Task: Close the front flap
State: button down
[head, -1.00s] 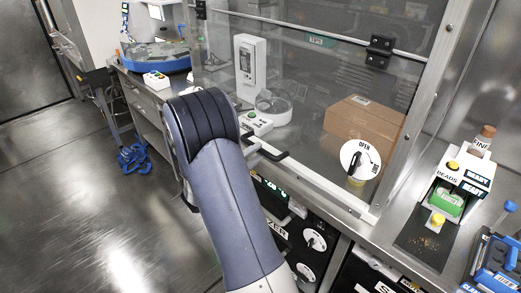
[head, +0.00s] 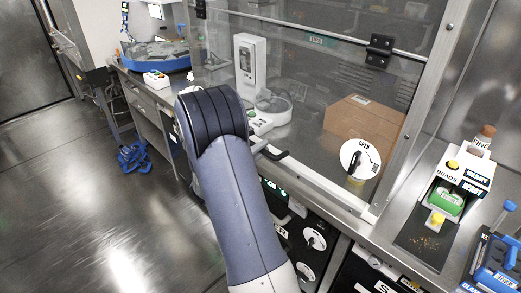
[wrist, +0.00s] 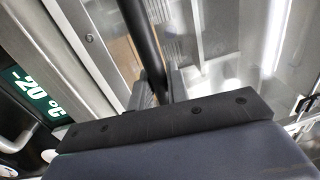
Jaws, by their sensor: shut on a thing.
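The front flap (head: 318,115) is a clear panel in a metal frame, hinged along its upper edge. It hangs down near the front edge of the bench; I cannot tell whether its lower edge is flush. Its black handle (head: 272,152) shows just right of my arm in the head view. In the wrist view the handle is a dark bar (wrist: 139,32) running between the fingers. My gripper (wrist: 158,84) is shut on this bar. In the head view my arm hides the gripper.
Behind the panel are a cardboard box (head: 362,120) and a white instrument (head: 250,68). A round OPEN label (head: 360,159) is at the lower right. A bead dispenser (head: 452,190) and a blue rack (head: 497,262) stand right.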

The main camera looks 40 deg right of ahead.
dwell(0.3)
jog(key=d, duration=0.4)
jog(key=shift+w+d+f+p, duration=0.1)
jog(key=shift+w+f+p, duration=0.05)
jog(key=shift+f+p, duration=0.2)
jog(key=c, duration=1.8)
grip_release()
jog(key=shift+o, duration=1.3)
jog(key=shift+d, duration=0.15)
jog(key=shift+o, duration=0.4)
jog(key=shift+a+f, duration=0.1)
jog(key=shift+a, duration=0.5)
send_near(272, 144)
jog(key=shift+a+f, duration=0.1)
jog(key=shift+a, duration=0.65)
